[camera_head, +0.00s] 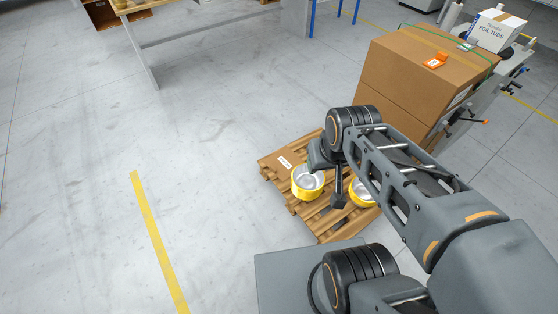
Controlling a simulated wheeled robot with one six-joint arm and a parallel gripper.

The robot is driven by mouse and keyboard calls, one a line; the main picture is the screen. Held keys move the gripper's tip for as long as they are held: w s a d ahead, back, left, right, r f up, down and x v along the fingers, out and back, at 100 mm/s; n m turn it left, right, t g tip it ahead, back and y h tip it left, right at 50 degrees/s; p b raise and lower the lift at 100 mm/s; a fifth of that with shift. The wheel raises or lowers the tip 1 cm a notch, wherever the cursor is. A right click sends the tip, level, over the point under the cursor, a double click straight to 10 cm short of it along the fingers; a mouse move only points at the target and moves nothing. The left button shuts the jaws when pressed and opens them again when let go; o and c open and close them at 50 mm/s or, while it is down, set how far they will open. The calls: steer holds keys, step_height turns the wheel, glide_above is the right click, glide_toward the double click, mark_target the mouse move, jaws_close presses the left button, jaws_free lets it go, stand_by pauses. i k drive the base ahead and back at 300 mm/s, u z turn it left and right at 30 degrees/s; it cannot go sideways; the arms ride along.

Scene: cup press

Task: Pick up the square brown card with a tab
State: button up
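A flat brown piece with a white label (285,162) lies at the far left corner of the wooden pallet (325,232). It may be the square brown card, but I cannot make out a tab or its full outline. My gripper (338,203) points down over the pallet, to the right of the brown piece and between two yellow-rimmed round containers. Its fingers are small and dark here, so I cannot tell whether they are open or shut. No held card shows at the gripper.
One yellow-rimmed container (307,184) stands left of my gripper. Another (362,192) is partly hidden by my arm. Large cardboard boxes (425,75) stand behind at the right, with a white carton (497,31) beyond. The floor left of the pallet is clear.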

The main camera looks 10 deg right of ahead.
mark_target(282, 162)
steer(key=z, duration=0.05)
steer(key=k, duration=0.65)
steer(key=u, duration=0.75)
steer(key=i, duration=0.8)
steer(key=u, duration=0.8)
steer(key=i, duration=1.05)
steer(key=z, duration=0.6)
steer(key=i, duration=0.8)
steer(key=z, duration=1.25)
steer(key=i, duration=0.35)
steer(key=z, duration=0.3)
